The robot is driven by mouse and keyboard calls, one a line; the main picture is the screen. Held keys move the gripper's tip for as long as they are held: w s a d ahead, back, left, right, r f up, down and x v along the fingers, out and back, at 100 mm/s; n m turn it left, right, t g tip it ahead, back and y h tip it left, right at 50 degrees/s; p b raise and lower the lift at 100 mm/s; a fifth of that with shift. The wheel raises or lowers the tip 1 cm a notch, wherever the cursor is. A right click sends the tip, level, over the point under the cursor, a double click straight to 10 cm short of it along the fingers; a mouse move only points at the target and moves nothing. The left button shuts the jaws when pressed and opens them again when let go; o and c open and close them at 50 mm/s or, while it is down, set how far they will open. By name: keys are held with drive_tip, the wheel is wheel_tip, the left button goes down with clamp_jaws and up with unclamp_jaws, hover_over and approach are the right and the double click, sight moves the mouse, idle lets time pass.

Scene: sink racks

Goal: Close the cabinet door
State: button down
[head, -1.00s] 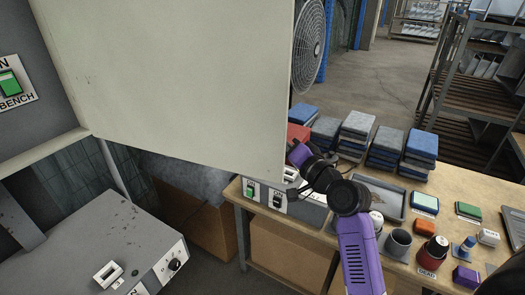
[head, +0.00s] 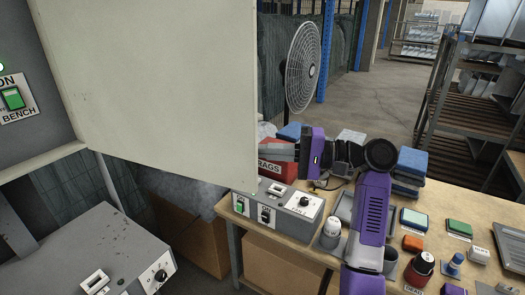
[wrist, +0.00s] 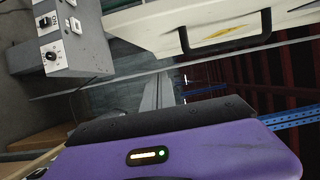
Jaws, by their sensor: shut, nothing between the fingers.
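The cabinet door (head: 165,70) is a large cream panel standing open across the upper left of the head view. It joins the grey cabinet (head: 50,70) at left. In the wrist view the door (wrist: 145,32) shows at the top, with a black bar handle (wrist: 228,45) and a yellow label. My gripper (head: 270,152) is beside the door's lower free edge in the head view, its shut, empty fingers pointing left toward it. Whether the fingertips touch the door is unclear. My purple gripper body fills the bottom of the wrist view.
A workbench (head: 425,282) at right holds a control box (head: 278,208), a red rag box (head: 277,158), sponges and cups close under my arm. A fan (head: 303,66) stands behind the door edge. A grey machine (head: 95,250) sits lower left.

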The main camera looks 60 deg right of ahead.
sight(223, 158)
drive_tip(key=shift+w+a+p, duration=0.4)
drive_tip(key=shift+w+a, duration=0.55)
drive_tip(key=shift+a, duration=0.25)
drive_tip(key=shift+w+a+p, duration=0.45)
drive_tip(key=shift+w+a, duration=0.5)
drive_tip(key=shift+a, duration=0.2)
drive_tip(key=shift+w+a+p, duration=0.4)
drive_tip(key=shift+w+a, duration=0.55)
drive_tip(key=shift+a, duration=0.25)
